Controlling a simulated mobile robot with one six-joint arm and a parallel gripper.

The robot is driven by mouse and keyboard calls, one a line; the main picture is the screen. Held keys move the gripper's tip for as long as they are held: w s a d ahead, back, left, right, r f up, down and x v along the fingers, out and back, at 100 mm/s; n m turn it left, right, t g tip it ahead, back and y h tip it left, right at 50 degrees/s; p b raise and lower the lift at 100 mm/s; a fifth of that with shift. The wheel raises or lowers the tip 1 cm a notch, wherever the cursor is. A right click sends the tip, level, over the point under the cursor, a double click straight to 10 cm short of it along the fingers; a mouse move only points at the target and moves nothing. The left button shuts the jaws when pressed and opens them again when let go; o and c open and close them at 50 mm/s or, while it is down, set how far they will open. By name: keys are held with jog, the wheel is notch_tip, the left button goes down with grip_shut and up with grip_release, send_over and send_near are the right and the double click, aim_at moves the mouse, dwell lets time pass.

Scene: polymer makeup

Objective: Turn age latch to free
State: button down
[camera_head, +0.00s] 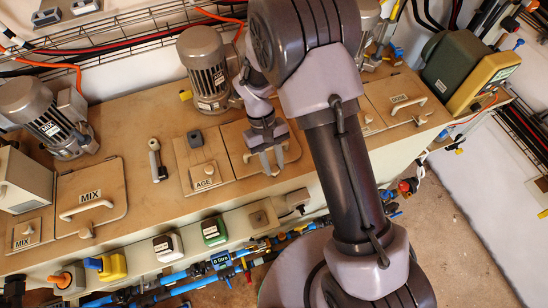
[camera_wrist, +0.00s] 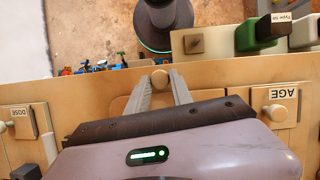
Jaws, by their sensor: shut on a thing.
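The age latch (camera_head: 203,172) is a tan square plate with a small raised knob above an "AGE" label, just left of a square lid. It also shows in the wrist view (camera_wrist: 275,113), at the right, with its label upside down. My gripper (camera_head: 270,163) is over the lid to the right of the latch, apart from the latch knob. Its two grey fingers (camera_wrist: 161,84) are shut on a tan lid handle (camera_wrist: 160,77), of which only a rounded end shows. The rest of the handle is hidden by the fingers and wrist.
A lid marked "MIX" (camera_head: 92,197) with a handle lies to the left. A grey motor (camera_head: 205,68) stands behind the latch. A small lever (camera_head: 156,160) stands left of it.

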jog(key=n+h+p, duration=0.1)
jog(key=n, duration=0.2)
jog(key=shift+a+r+n+t+p, duration=0.1)
jog(key=shift+a+n+t+p, duration=0.05)
jog(key=shift+n+t+p, duration=0.2)
jog(key=shift+s+a+n+t+h+p, duration=0.1)
jog(key=shift+n+t+h+p, duration=0.2)
jog(key=shift+n, duration=0.65)
jog(key=shift+s+n+t+h+p, duration=0.15)
jog(key=shift+n+t+p, duration=0.25)
jog(key=shift+n, duration=0.5)
jog(key=shift+w, duration=0.1)
jog(key=c, duration=1.1)
grip_release()
jog(key=p+v, duration=0.2)
jog(key=v, duration=0.6)
jog(key=p+v, duration=0.2)
jog(key=v, duration=0.7)
jog(key=shift+a, duration=0.25)
